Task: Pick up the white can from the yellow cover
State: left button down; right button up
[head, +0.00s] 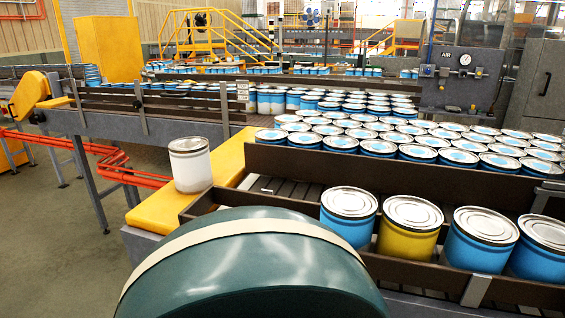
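The white can (190,165) stands upright on the flat yellow cover (170,211) at the left end of the near conveyor. It has a pale body and a grey metal lid. Neither of my grippers is in the head view, so their state does not show. Nothing is seen touching the can.
A large rounded dark green body with a cream band (250,268) fills the bottom centre. Many blue cans crowd the conveyor beyond.

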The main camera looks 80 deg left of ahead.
aim_at(190, 158)
jog(key=k+l+u, duration=0.15)
jog(key=u, duration=2.9)
jog(key=i+j, duration=0.15)
jog(key=j, duration=0.25)
jog(key=i+j, duration=0.15)
jog(key=j, duration=0.25)
jog(key=i+j+z, duration=0.1)
jog(key=j, duration=0.2)
jog(key=i+j+z, duration=0.1)
jog(key=j, duration=0.25)
jog(key=i+j+z, duration=0.1)
jog(key=j, duration=0.25)
